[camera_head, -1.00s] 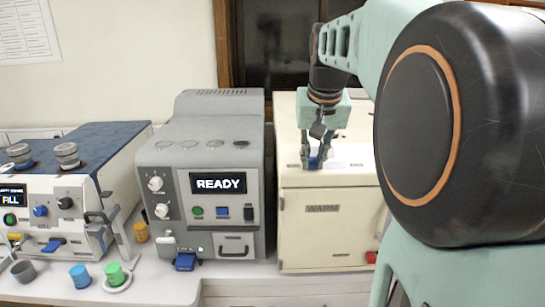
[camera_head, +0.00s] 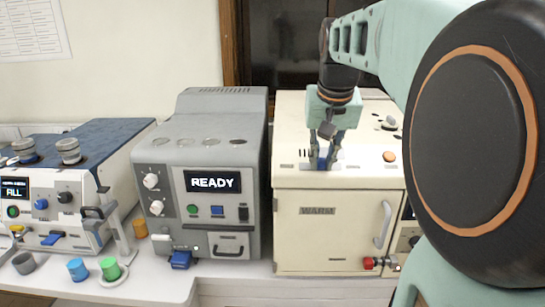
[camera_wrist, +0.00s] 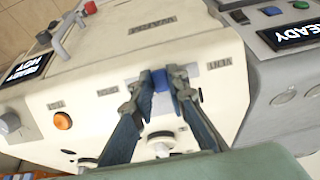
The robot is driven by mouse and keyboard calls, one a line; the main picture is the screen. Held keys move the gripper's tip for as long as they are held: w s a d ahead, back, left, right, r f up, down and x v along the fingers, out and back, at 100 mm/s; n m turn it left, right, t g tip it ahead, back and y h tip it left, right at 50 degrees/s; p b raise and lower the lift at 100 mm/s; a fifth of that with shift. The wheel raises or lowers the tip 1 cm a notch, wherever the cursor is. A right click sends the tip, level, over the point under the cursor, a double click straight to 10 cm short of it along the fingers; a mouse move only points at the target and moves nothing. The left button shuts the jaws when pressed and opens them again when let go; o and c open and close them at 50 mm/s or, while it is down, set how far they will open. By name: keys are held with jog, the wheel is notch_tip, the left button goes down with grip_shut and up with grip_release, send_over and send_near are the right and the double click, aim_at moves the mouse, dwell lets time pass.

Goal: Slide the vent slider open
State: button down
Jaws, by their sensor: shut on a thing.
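The vent slider is a small blue tab (camera_wrist: 160,80) on the top of the cream machine (camera_head: 300,235), close to its front edge. In the wrist view a VENT label (camera_wrist: 217,63) is printed to its right. My gripper (camera_wrist: 167,78) points down with its two fingers closed on the tab from both sides. In the head view my gripper (camera_head: 323,163) stands over the front part of the machine top. The fingers hide much of the blue tab (camera_head: 322,165) there, and the slot beneath it is hard to make out.
An orange button (camera_head: 389,156) and a light knob (camera_head: 388,122) sit right on the same top. The front has a door handle (camera_head: 383,224) and a red knob (camera_head: 369,262). A grey machine reading READY (camera_head: 212,182) stands close on the left.

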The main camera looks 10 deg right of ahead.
aim_at(337, 169)
jog(key=d, duration=0.2)
jog(key=s+d, duration=0.1)
jog(key=d, duration=0.1)
jog(key=shift+a, duration=0.15)
jog(key=c, duration=1.9)
grip_release()
jog(key=shift+s+d, duration=0.1)
jog(key=shift+d, duration=0.1)
jog(key=shift+a+r, duration=0.1)
jog(key=shift+a, duration=0.05)
jog(key=v, duration=1.2)
jog(key=shift+f, duration=0.2)
